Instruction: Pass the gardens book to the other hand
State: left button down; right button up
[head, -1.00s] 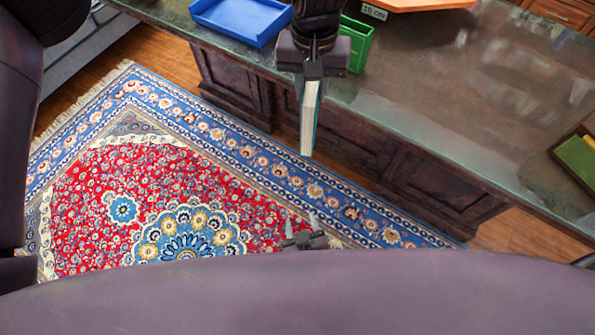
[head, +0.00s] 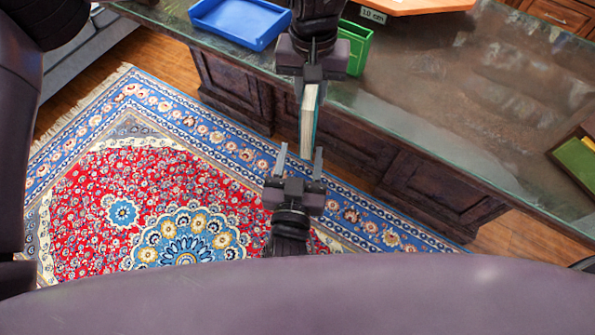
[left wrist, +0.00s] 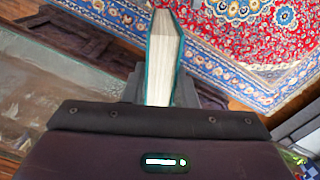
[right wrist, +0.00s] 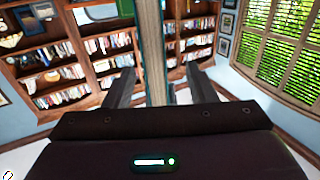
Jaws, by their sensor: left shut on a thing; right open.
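The gardens book (head: 309,122) is a thin book with pale page edges and a teal cover. My left gripper (head: 312,86) is shut on its upper end, and the book hangs down over the rug beside the desk. It also shows in the left wrist view (left wrist: 164,55), between the fingers. My right gripper (head: 299,157) is open below, fingers pointing up at the book's free end. In the right wrist view the book (right wrist: 153,50) stands between the two spread fingers, with gaps on both sides. Its title is not readable.
The dark desk (head: 470,110) has a glossy top. On it are a blue tray (head: 262,36), a green bin (head: 358,42), a wooden board (head: 430,4) with a "10 cm" label, and a wooden tray (head: 562,151) holding something green at right.

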aim_at(305, 126)
jog(key=w, duration=0.2)
jog(key=w+d, duration=0.1)
jog(key=w, duration=0.4)
jog(key=shift+w+d, duration=0.25)
jog(key=shift+w, duration=0.05)
pick_arm(q)
jog(key=shift+d, duration=0.1)
pick_arm(e)
jog(key=shift+a, duration=0.1)
grip_shut()
pick_arm(q)
jog(key=c, duration=1.3)
grip_release()
jog(key=shift+o, duration=1.1)
